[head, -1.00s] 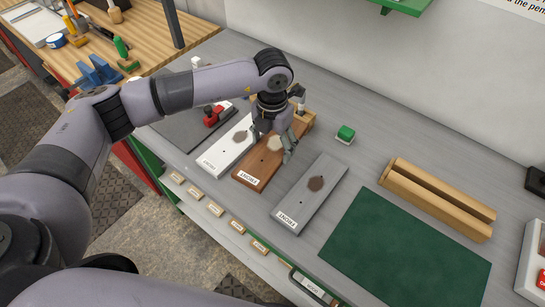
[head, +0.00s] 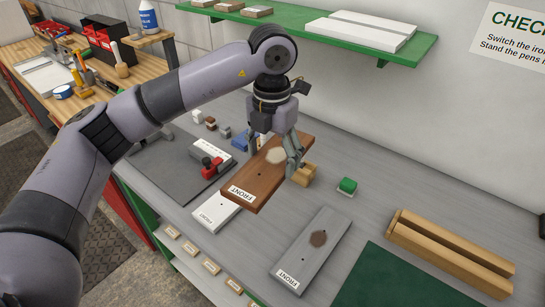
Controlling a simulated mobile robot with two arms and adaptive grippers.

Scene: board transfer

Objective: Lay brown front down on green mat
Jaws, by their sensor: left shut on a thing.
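The brown front (head: 262,182) is a flat board with a pale round patch and a FRONT label at its near end. My left gripper (head: 273,152) is shut on it across its width, near the patch. The board is held above the bench, over part of the white front. The green mat (head: 400,283) lies at the lower right, partly cut off by the picture edge, and its visible part is bare. My right gripper is not in view.
The white front (head: 215,212) and the grey front (head: 312,248) lie on the bench. A wooden grooved block (head: 450,252) is behind the mat. A green shelf (head: 400,49) hangs above.

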